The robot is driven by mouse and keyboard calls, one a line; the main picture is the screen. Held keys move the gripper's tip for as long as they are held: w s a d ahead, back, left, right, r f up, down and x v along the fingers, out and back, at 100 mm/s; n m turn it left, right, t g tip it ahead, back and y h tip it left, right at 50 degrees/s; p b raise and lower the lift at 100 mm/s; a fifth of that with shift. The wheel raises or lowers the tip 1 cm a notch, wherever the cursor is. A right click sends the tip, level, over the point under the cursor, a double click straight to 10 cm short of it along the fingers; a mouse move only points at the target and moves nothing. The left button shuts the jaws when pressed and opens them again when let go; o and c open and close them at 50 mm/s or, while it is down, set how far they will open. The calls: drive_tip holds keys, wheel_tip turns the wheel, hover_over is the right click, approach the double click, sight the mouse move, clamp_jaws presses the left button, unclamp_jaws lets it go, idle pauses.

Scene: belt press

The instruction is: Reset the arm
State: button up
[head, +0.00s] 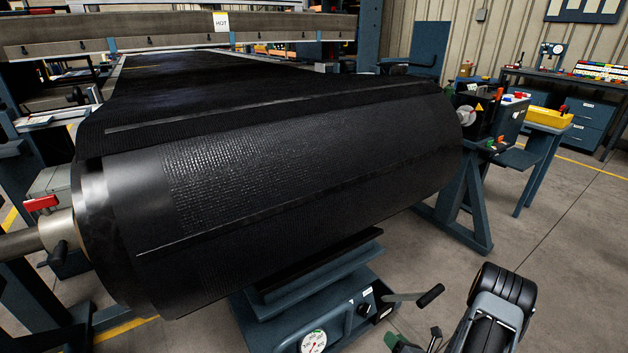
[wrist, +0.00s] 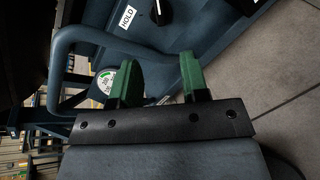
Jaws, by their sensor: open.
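My gripper (wrist: 158,80) shows in the wrist view with its two green fingers apart and nothing between them. It is close to a dark blue machine panel (wrist: 205,25) with a "HOLD" label (wrist: 128,16) and a black knob (wrist: 162,12). A bent blue tube handle (wrist: 68,48) passes just left of and beyond the fingers; I cannot tell whether they touch it. In the head view my arm comes in at the bottom right, and a green part of the gripper (head: 407,343) shows at the bottom edge, right of the machine base.
A large black belt roll (head: 300,180) fills the middle above the blue base (head: 285,305) with its dial gauge (head: 313,342). A lever with a black grip (head: 430,295) sticks out right, near my arm. A blue stand (head: 465,195) is behind. Floor at right (head: 560,280) is clear.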

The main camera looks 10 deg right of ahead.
drive_tip(key=s+a+r+n+g+y+p, duration=0.3)
drive_tip(key=s+a+r+n+g+y, duration=0.35)
drive_tip(key=n, duration=0.65)
drive_tip(key=a+r+n+g+h+p, duration=0.1)
drive_tip(key=a+r+n+h+p, duration=0.2)
drive_tip(key=r, duration=1.5)
drive_tip(key=s+a+r+n+g+h+p, duration=0.1)
drive_tip(key=a+r+n+h+p, duration=0.2)
drive_tip(key=r+n+p, duration=0.9)
drive_tip(key=s+a+r+n+g+h+p, duration=0.1)
drive_tip(key=a+r+n+h+p, duration=0.2)
drive_tip(key=r, duration=2.1)
drive_tip(key=n+h+p, duration=0.1)
drive_tip(key=n+p, duration=0.4)
drive_tip(key=n, duration=0.5)
drive_tip(key=shift+s+r+g, duration=0.2)
drive_tip(key=shift+g, duration=0.15)
drive_tip(key=shift+h, duration=0.25)
